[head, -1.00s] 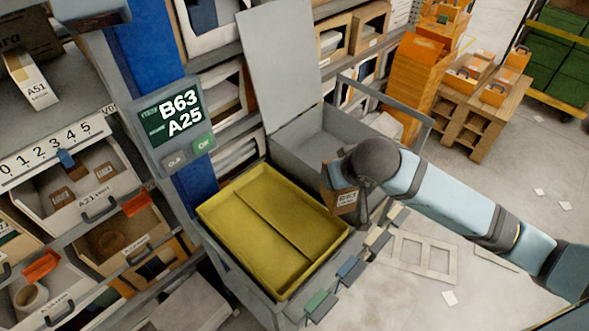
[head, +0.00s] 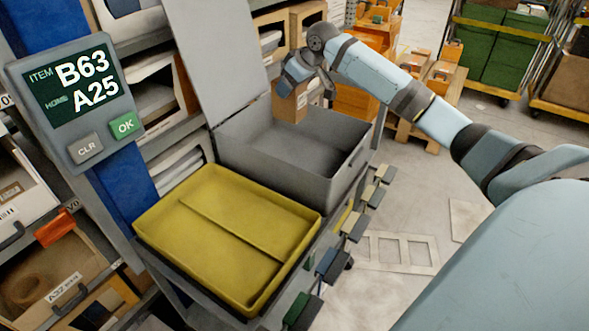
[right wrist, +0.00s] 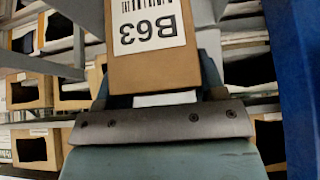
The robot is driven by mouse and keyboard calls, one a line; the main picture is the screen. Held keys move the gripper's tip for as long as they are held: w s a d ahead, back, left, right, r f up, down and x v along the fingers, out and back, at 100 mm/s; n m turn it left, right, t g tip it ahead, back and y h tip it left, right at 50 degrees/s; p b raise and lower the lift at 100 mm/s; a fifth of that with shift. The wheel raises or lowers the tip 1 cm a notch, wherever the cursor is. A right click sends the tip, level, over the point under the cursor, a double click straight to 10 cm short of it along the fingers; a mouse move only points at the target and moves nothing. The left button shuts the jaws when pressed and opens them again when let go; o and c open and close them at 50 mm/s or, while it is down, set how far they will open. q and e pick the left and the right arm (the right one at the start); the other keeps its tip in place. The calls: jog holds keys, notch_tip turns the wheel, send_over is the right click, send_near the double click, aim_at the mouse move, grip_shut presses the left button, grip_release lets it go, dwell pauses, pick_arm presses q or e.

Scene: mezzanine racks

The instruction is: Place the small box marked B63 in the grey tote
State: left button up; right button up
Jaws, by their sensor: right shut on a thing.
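The small cardboard box marked B63 (right wrist: 150,45) is between the fingers of my right gripper in the right wrist view, its label facing the camera. In the head view the box (head: 291,106) hangs from my right gripper (head: 300,85), which is shut on it. The grey tote (head: 338,190) stands open on the cart, its lid (head: 215,60) raised at the left. The box appears over the back part of the tote's opening. Its lower end overlaps the tote's interior in the picture, and I cannot tell its exact height. My left gripper is not in view.
A yellow tray (head: 225,235) with a central ridge sits in front of the tote. A display (head: 82,95) reads B63 and A25. Shelves with bins line the left. Orange crates and a wooden stand (head: 415,135) are behind.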

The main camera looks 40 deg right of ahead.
jog(key=shift+w+d+r+b, duration=0.1)
jog(key=shift+w+d+b, duration=0.1)
jog(key=shift+d, duration=0.4)
jog(key=shift+w+d+r+b, duration=0.1)
jog(key=shift+d+b, duration=0.05)
jog(key=shift+d, duration=0.4)
notch_tip(320, 180, down, 20)
jog(key=b, duration=0.3)
jog(key=shift+r, duration=0.15)
jog(key=o, duration=1)
jog(key=p+v, duration=0.1)
jog(key=v, duration=1.1)
jog(key=shift+r+p, duration=0.1)
jog(key=shift+p, duration=0.3)
